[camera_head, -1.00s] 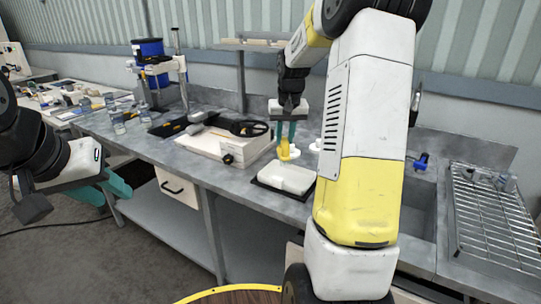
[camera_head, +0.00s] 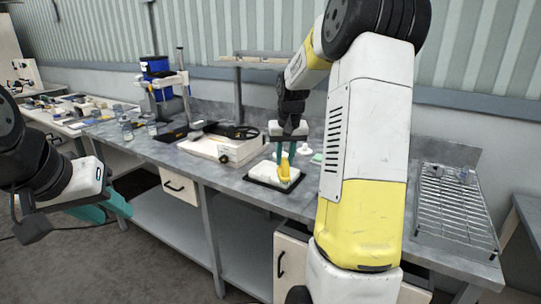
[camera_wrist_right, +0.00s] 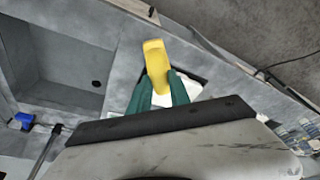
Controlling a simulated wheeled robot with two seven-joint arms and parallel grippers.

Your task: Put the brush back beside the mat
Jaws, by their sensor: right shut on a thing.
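My right gripper (camera_head: 288,153) is shut on the yellow brush (camera_head: 285,170) and points down over the bench. In the right wrist view the brush (camera_wrist_right: 155,62) sticks out between the green fingertips (camera_wrist_right: 160,92). The black mat (camera_head: 258,182) lies on the bench under it, with a white pad (camera_head: 264,170) on top. The brush overlaps the pad's right part in the head view; I cannot tell whether it touches. My left gripper (camera_head: 105,208) is off to the left in front of the bench, its fingers apart and empty.
A white box-like device with a black wheel (camera_head: 225,147) stands left of the mat. Small white round things (camera_head: 304,149) stand behind the brush. Bare bench shows left of the mat.

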